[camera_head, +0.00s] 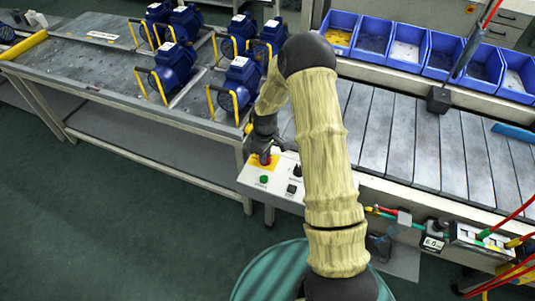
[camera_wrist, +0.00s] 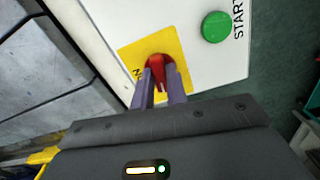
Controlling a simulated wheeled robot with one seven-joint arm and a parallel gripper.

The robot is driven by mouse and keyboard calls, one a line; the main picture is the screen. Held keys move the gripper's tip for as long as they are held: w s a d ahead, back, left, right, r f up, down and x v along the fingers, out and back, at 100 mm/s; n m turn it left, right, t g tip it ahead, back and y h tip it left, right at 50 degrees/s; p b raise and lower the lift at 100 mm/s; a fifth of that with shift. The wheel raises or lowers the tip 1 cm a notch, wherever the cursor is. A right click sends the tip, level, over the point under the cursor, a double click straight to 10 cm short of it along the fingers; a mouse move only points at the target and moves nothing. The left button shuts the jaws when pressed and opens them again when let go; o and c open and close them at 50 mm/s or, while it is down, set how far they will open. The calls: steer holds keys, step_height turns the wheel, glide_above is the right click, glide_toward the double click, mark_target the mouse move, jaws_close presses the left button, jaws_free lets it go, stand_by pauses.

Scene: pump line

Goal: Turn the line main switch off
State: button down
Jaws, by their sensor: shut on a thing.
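The line main switch is a red rotary handle (camera_wrist: 159,72) on a yellow plate (camera_wrist: 130,62), seen in the wrist view. My gripper (camera_wrist: 160,84) is shut on the red handle, with one finger on each side of it. Only the letter N shows on the plate, at the left of the handle; the fingers and gripper body hide the plate's lower part. In the head view the switch's yellow plate (camera_head: 256,162) sits on a white control box, and my gripper (camera_head: 264,154) reaches down onto it, partly hiding it.
The white control box (camera_head: 252,188) also bears a green START button (camera_wrist: 216,27) and black controls. A metal table (camera_head: 100,62) with several blue pumps (camera_head: 240,82) stands at the left.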

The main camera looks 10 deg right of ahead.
steer(key=shift+s+n, duration=0.1)
steer(key=shift+n, duration=0.8)
steer(key=c, duration=1.4)
jaws_free()
steer(key=shift+r, duration=0.1)
step_height(320, 180, up, 17)
steer(key=shift+b, duration=0.4)
steer(key=shift+r, duration=0.15)
